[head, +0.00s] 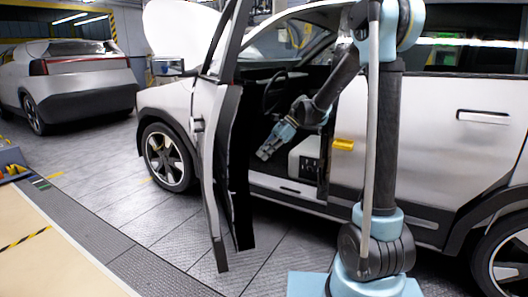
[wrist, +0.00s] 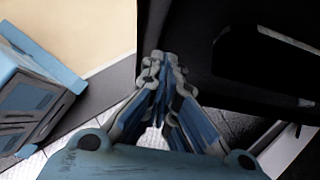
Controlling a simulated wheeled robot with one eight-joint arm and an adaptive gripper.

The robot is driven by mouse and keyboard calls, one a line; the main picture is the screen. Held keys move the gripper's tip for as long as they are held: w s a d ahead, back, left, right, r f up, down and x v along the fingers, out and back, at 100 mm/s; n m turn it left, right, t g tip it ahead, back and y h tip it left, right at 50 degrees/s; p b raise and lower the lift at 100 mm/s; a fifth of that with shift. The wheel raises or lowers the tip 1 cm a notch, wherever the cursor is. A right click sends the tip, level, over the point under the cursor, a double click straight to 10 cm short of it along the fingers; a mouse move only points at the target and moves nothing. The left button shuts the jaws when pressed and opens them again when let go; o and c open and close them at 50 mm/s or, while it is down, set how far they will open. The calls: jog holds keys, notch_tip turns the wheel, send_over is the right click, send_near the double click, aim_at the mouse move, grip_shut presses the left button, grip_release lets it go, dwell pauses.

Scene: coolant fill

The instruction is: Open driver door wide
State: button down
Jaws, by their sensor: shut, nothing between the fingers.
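The driver door (head: 206,130) of the silver car stands open, swung well out from the body, and is seen nearly edge-on in the head view. Its dark inner side faces my arm. My gripper (head: 264,154) is in the doorway, to the right of the door's inner side, pointing down and left. In the wrist view my gripper (wrist: 165,62) is shut and empty. The dark inner panel of the door (wrist: 200,22) lies just beyond the fingertips; whether they touch it I cannot tell.
Another silver car (head: 75,80) stands at the far left. The grey floor (head: 120,215) left of the door is clear. The hood (head: 180,32) is raised.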

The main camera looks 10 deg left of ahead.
jog(key=s+a+f, duration=0.3)
jog(key=a+f, duration=0.1)
jog(key=a, duration=0.3)
jog(key=shift+s+f, duration=0.15)
jog(key=shift+s, duration=0.1)
jog(key=shift+a, duration=0.2)
